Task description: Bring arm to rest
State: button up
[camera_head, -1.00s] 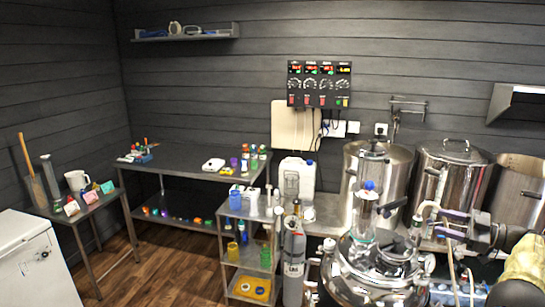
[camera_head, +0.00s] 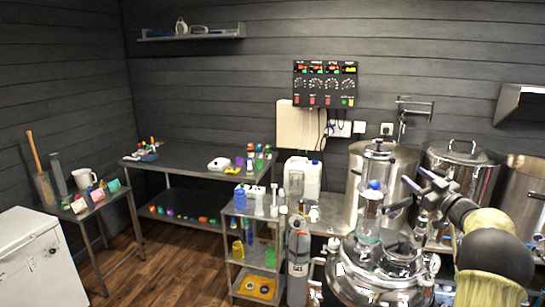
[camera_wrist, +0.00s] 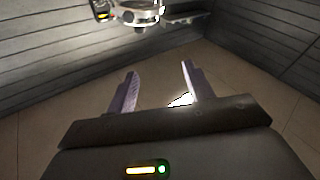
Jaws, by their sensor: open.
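My gripper (camera_head: 399,193) is at the right of the head view, in front of the steel pots and above the shiny steel vessel (camera_head: 375,272). Its two pale purple fingers are spread apart with nothing between them. In the wrist view my gripper (camera_wrist: 159,72) also shows open and empty. Beyond its fingers are a plain beige surface and dark plank walls. My arm bends at a dark round joint with yellowish links at the lower right of the head view.
A glass column with a blue ball (camera_head: 374,185) rises from the vessel close to my fingers. Steel pots (camera_head: 462,170) stand behind. A grey cylinder (camera_head: 298,262) and a small shelf cart (camera_head: 238,244) stand left of the vessel. Wooden floor (camera_head: 165,262) is open further left.

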jog(key=s+a+f+m+g+h, duration=0.3)
jog(key=s+a+f+m+h, duration=0.15)
jog(key=a, duration=0.25)
jog(key=s+a+f+m+g+h, duration=0.35)
jog(key=s+a+f, duration=0.2)
jog(key=a, duration=0.25)
jog(key=s+a+f+g, duration=0.3)
jog(key=s+a+f, duration=0.1)
jog(key=s, duration=0.5)
jog(key=s+a+f+g, duration=0.3)
jog(key=s+a+f, duration=0.1)
jog(key=s, duration=0.6)
jog(key=s+a+f+g, duration=0.3)
jog(key=s+a+f, duration=0.1)
jog(key=s, duration=0.6)
jog(key=shift+a+f+n+g+y, duration=0.3)
jog(key=shift+a+g+y, duration=0.1)
jog(key=shift+a, duration=0.3)
